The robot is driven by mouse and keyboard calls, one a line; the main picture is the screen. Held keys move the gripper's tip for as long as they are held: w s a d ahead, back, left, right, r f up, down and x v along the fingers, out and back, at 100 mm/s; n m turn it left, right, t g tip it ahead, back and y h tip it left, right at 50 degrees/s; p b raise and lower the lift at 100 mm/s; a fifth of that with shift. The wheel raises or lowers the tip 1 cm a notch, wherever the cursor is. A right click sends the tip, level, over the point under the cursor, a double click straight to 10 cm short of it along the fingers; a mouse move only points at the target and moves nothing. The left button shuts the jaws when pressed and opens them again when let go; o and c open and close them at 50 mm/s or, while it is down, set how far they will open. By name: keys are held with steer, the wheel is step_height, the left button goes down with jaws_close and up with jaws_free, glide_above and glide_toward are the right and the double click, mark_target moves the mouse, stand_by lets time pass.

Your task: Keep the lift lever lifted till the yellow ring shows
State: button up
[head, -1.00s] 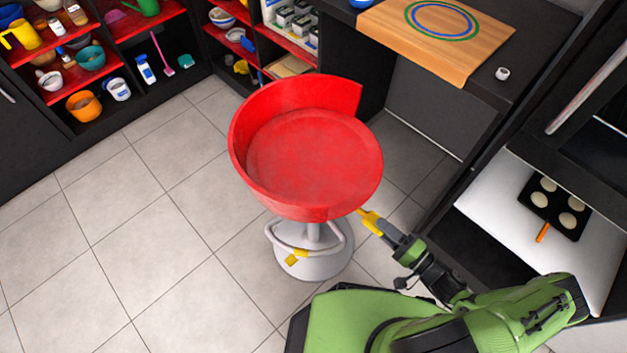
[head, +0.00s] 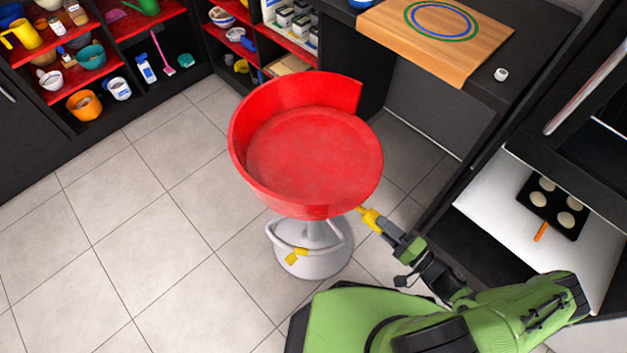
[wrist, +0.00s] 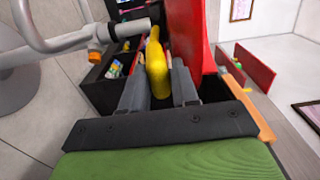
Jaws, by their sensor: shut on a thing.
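The red bar stool (head: 310,155) stands upright on the tiled floor, with a round seat and a curved back. Its yellow lift lever (head: 362,210) sticks out under the seat's right edge. My gripper (head: 371,218) is at that lever, just below the seat rim. In the wrist view, my gripper (wrist: 159,85) is shut on the yellow lever (wrist: 156,62), which stands between the two grey fingers beside the red seat (wrist: 188,30). The short visible part of the stool's column (head: 315,232) looks plain grey; its upper part is hidden by the seat.
A footrest loop (head: 290,252) with a yellow patch surrounds the column above the round grey base (head: 318,268). A counter with a wooden board (head: 440,60) is behind. An open oven (head: 500,240) is at right. Shelves (head: 75,75) stand at back left. Floor at left is free.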

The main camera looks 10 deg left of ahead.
steer(key=shift+r+p, duration=1.45)
steer(key=shift+r, duration=0.45)
stand_by(0.9)
steer(key=shift+f, duration=0.1)
steer(key=shift+f+b, duration=0.65)
steer(key=o, duration=1.2)
steer(key=shift+b+v, duration=0.55)
steer(key=shift+v, duration=3.5)
